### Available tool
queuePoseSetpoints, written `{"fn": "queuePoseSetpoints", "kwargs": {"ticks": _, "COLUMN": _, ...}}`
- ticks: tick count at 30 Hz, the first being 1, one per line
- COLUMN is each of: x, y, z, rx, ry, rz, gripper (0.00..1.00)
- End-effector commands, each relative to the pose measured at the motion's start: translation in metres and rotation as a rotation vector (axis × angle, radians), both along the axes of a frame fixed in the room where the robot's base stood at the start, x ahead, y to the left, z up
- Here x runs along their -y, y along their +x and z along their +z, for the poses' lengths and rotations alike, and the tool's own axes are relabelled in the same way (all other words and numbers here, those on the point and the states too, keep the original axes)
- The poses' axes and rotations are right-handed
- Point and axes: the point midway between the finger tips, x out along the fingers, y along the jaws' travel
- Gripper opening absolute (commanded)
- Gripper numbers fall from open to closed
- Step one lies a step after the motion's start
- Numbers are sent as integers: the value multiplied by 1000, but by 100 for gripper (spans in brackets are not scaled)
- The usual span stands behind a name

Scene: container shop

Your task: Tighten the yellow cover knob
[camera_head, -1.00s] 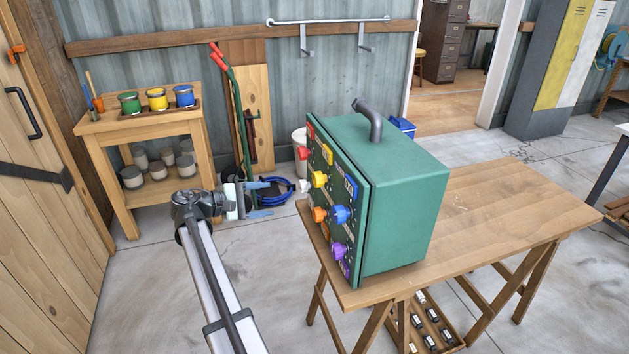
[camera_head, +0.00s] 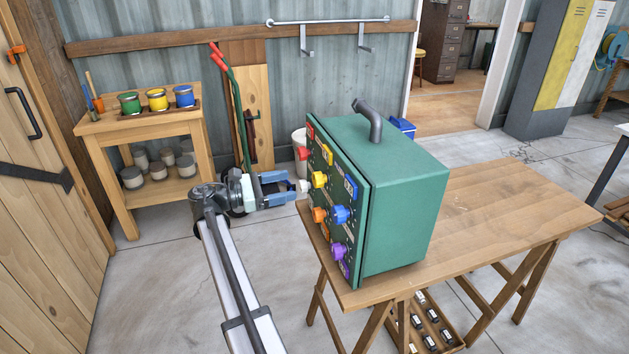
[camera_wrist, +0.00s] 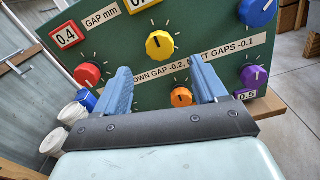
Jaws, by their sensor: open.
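The yellow cover knob (camera_head: 319,179) is on the front panel of a green box (camera_head: 405,200) on a wooden table. In the wrist view the yellow knob (camera_wrist: 159,45) shows a dark pointer mark, just beyond and between my fingertips. My gripper (camera_head: 292,187) is open and empty, left of the panel, with its fingers towards it. In the wrist view my gripper (camera_wrist: 162,70) has its blue fingers spread, with the orange knob (camera_wrist: 181,96) showing between them. The fingers hide part of a label reading "OWN GAP -0.2" and "GAPS -0.1".
Other knobs stick out around the yellow one: red (camera_wrist: 87,74), blue (camera_wrist: 257,12) and purple (camera_wrist: 254,77). A red-framed display (camera_wrist: 66,36) reads 0.4. The wooden table (camera_head: 500,210) is clear right of the box. A shelf (camera_head: 145,113) with paint cans stands behind left.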

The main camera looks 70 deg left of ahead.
Motion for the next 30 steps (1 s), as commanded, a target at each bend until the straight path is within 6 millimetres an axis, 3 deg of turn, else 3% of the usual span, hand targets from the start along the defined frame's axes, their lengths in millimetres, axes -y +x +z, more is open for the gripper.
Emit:
{"fn": "queuePoseSetpoints", "kwargs": {"ticks": 6, "x": 1, "y": 41, "z": 0, "rx": 0, "ry": 1, "rz": -1, "gripper": 72}}
{"fn": "queuePoseSetpoints", "kwargs": {"ticks": 15, "x": 0, "y": 79, "z": 0, "rx": -1, "ry": 1, "rz": 0, "gripper": 72}}
{"fn": "queuePoseSetpoints", "kwargs": {"ticks": 21, "x": 0, "y": 91, "z": 0, "rx": -1, "ry": 1, "rz": 1, "gripper": 72}}
{"fn": "queuePoseSetpoints", "kwargs": {"ticks": 30, "x": 0, "y": 92, "z": 0, "rx": -1, "ry": 1, "rz": 1, "gripper": 72}}
